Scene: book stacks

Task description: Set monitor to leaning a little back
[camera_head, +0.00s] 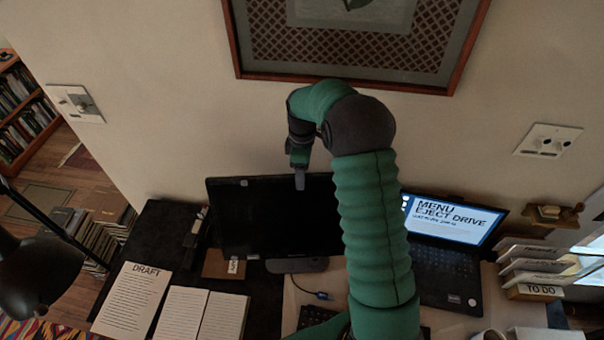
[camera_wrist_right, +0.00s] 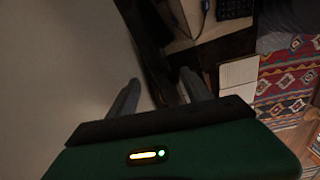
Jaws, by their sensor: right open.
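The black monitor (camera_head: 265,225) stands on its dark base (camera_head: 297,265) on the desk, with its screen dark and facing me. I cannot tell its exact tilt. My right gripper (camera_head: 300,178) points down at the monitor's top edge, near its middle. My green right arm hides the monitor's right part. In the right wrist view the fingers of my right gripper (camera_wrist_right: 160,88) are apart. The dark, thin top of the monitor (camera_wrist_right: 150,50) runs between them, and I cannot tell if a finger touches it. My left gripper is not in view.
A laptop (camera_head: 445,265) stands open right of the monitor. Papers (camera_head: 133,297) lie at the front left, beside a black lamp (camera_head: 38,268). A letter rack (camera_head: 535,265) stands at the far right. The wall behind carries a framed picture (camera_head: 350,77), above my right arm.

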